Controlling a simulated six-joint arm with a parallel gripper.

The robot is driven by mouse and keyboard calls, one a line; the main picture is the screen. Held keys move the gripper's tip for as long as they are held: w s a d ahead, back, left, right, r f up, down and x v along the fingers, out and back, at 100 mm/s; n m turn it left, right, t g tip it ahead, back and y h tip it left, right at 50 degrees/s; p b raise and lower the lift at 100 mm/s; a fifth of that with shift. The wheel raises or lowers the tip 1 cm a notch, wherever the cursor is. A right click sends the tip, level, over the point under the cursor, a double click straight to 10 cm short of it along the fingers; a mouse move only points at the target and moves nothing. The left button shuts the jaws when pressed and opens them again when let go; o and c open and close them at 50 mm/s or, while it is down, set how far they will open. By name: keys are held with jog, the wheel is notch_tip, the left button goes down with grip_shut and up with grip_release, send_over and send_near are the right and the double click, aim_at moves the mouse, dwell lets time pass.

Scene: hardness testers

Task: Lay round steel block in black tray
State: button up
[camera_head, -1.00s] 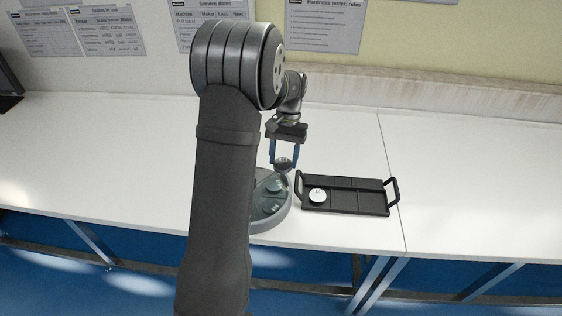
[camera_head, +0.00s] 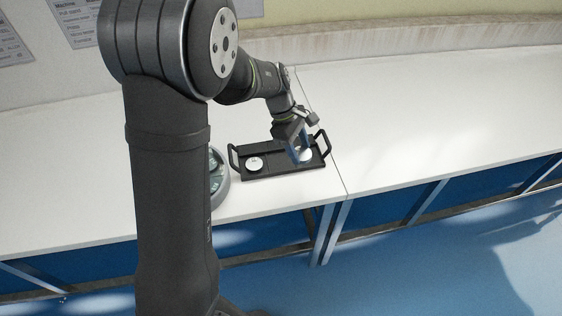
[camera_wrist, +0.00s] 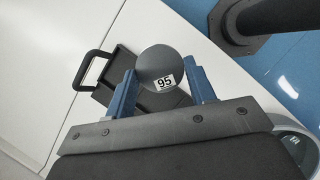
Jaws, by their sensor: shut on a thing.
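The round steel block (camera_wrist: 157,62) is a grey disc with a white label reading 95, held between the two blue fingers of my gripper (camera_wrist: 164,78). In the head view my gripper (camera_head: 302,154) is over the right part of the black tray (camera_head: 273,174), and the block's pale face (camera_head: 306,157) shows by the fingers. In the wrist view the tray (camera_wrist: 112,67) lies behind the block, partly hidden. I cannot tell whether the block touches the tray floor. A second, whitish disc (camera_head: 255,163) lies in the tray's left part.
A round grey stand (camera_head: 219,185) with discs on it is left of the tray, partly behind my arm. The tray has a raised handle at each end, left (camera_head: 234,158) and right (camera_head: 323,141). The white bench (camera_head: 420,120) is clear to the right.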

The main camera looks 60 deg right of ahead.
jog(key=shift+s+d+n+h, duration=0.15)
jog(key=shift+s+n, duration=0.2)
jog(key=shift+s, duration=0.25)
jog(key=shift+s+d+n+h, duration=0.15)
jog(key=shift+s+n, duration=0.2)
jog(key=shift+s, duration=0.25)
send_over(282, 162)
jog(key=w, duration=0.1)
jog(key=f, duration=0.7)
jog(key=shift+w+a, duration=0.15)
jog(key=shift+a, duration=0.05)
jog(key=shift+f, duration=1.95)
jog(key=shift+f, duration=0.15)
jog(key=o, duration=0.9)
